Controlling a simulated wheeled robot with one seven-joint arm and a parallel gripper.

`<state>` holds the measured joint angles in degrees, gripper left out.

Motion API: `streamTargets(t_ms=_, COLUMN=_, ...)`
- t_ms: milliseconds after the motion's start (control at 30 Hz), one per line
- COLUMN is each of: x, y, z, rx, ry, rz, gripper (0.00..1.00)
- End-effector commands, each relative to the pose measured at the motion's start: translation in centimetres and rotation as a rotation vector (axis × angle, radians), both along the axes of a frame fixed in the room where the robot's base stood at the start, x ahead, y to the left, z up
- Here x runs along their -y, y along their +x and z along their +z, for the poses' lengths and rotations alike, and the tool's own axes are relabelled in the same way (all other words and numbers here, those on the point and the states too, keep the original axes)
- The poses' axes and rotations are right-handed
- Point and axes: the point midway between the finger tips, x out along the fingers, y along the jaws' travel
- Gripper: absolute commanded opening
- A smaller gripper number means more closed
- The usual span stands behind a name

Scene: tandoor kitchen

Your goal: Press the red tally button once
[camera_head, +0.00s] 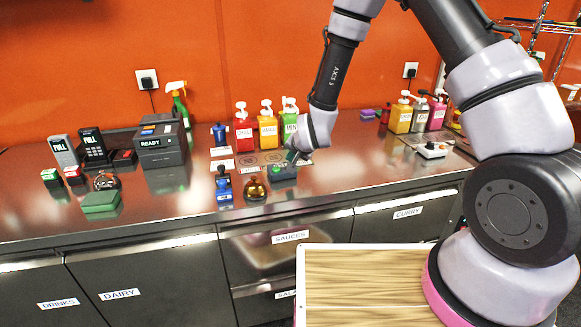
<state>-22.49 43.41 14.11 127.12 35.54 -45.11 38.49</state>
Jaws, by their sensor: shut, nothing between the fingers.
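My gripper (291,157) is shut and empty, low over the counter, just above a small dark box with a greenish top (283,172). I cannot tell whether the fingertips touch it. Several small items have red on them, and none can be read as the tally button for certain. A small red-topped block (73,174) and a dark box with a red top (124,157) stand at the left.
The steel counter (340,185) is clear in front of my gripper. Sauce pump bottles (267,130) stand close behind it. A brass bell-like dome (254,190) and a small blue device (223,183) stand to its left. A dark READY machine (161,143) is farther left.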

Motion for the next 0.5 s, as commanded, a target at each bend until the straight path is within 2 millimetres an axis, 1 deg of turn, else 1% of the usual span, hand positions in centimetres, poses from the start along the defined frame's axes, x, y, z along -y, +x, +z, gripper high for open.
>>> streamTargets(t_ms=267, x=0.00, y=-0.01, z=-0.80, rx=-0.001, ry=-0.001, rz=0.000, gripper=0.00)
streamTargets(t_ms=500, x=0.00, y=0.00, z=-0.81, rx=0.000, ry=0.000, rz=0.000, gripper=0.00)
